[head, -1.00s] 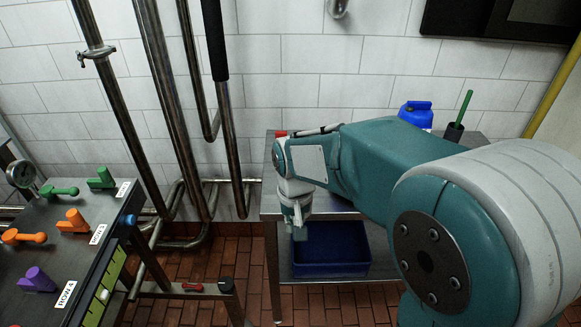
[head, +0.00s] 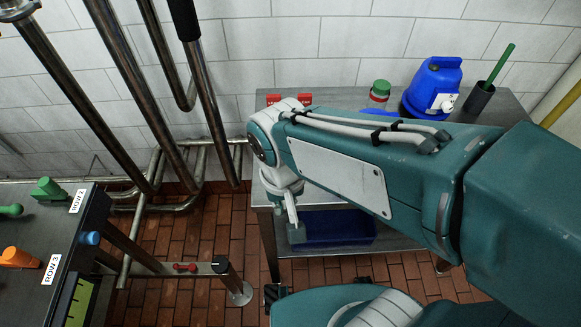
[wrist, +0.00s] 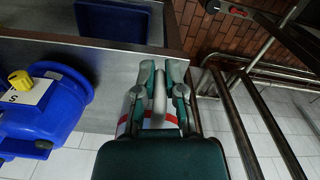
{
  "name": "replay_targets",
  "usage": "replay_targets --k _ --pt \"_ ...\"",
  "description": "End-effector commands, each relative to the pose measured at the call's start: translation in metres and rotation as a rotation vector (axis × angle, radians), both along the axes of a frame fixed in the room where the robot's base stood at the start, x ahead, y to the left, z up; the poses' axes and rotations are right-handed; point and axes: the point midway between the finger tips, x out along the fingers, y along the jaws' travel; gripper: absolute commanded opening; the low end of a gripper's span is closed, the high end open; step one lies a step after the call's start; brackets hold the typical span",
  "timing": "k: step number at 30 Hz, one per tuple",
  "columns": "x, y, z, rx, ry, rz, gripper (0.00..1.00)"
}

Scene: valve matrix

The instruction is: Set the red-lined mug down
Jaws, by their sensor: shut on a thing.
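My gripper (wrist: 160,85) is shut on a pale, handle-like piece in the wrist view. White and red parts of the red-lined mug (wrist: 181,123) show beside and behind the fingers; the rest is hidden by my gripper. In the head view my gripper (head: 293,218) points down by the left front edge of the steel table (head: 345,97), and I cannot make out the mug there. Whether the mug touches the table is not clear.
A blue canister (head: 430,92), a green-lidded jar (head: 380,93), two red blocks (head: 304,100) and a dark cup with a green stick (head: 479,97) stand on the table. A blue bin (head: 335,228) sits below. Pipes and the valve panel (head: 40,240) are at left.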

Motion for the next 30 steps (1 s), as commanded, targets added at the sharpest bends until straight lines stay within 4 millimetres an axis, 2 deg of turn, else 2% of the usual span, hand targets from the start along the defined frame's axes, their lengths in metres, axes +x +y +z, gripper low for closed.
replay_targets --k 1,9,11,16,21,26,30 --pt "0.011 -0.003 -0.006 -0.003 0.005 -0.007 0.00" --pt "0.063 -0.012 -0.029 -0.003 0.004 -0.005 0.00" --pt "0.074 -0.015 -0.035 -0.003 0.004 -0.005 0.00" --pt "0.095 -0.019 -0.063 -0.002 0.005 -0.003 0.00" --pt "0.111 -0.022 -0.082 -0.002 0.003 -0.001 0.00" --pt "0.119 -0.023 -0.091 -0.002 0.003 -0.001 0.00" --pt "0.119 -0.023 -0.113 -0.003 0.005 0.000 0.00"
